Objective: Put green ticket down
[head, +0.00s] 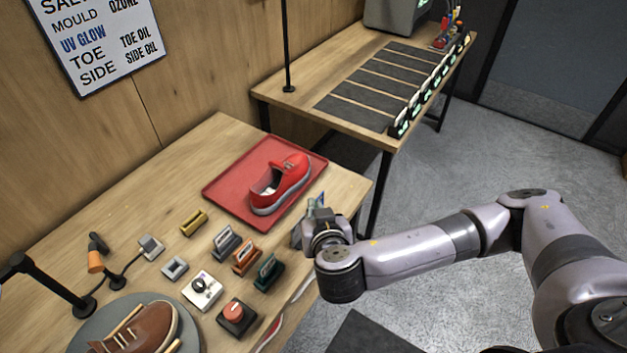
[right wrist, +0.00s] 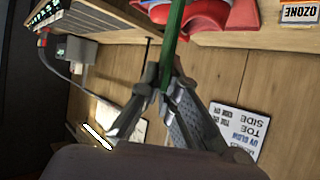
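My right gripper (head: 312,222) is over the right edge of the near table, beside the front right corner of the red tray (head: 222,187). In the right wrist view its fingers (right wrist: 168,84) are closed on a thin green ticket (right wrist: 174,40), seen edge-on and sticking out past the fingertips. In the head view the ticket is mostly hidden by the gripper. A red sneaker (head: 292,178) sits on the tray; its red also shows in the right wrist view (right wrist: 205,18). My left gripper is not in view.
Several small stamp-like blocks, including a dark green one (head: 268,272), stand in front of the tray. A brown shoe (head: 143,330) rests on a grey round plate. The far table (head: 290,82) has dark mats and a row of dark upright holders (head: 398,124).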

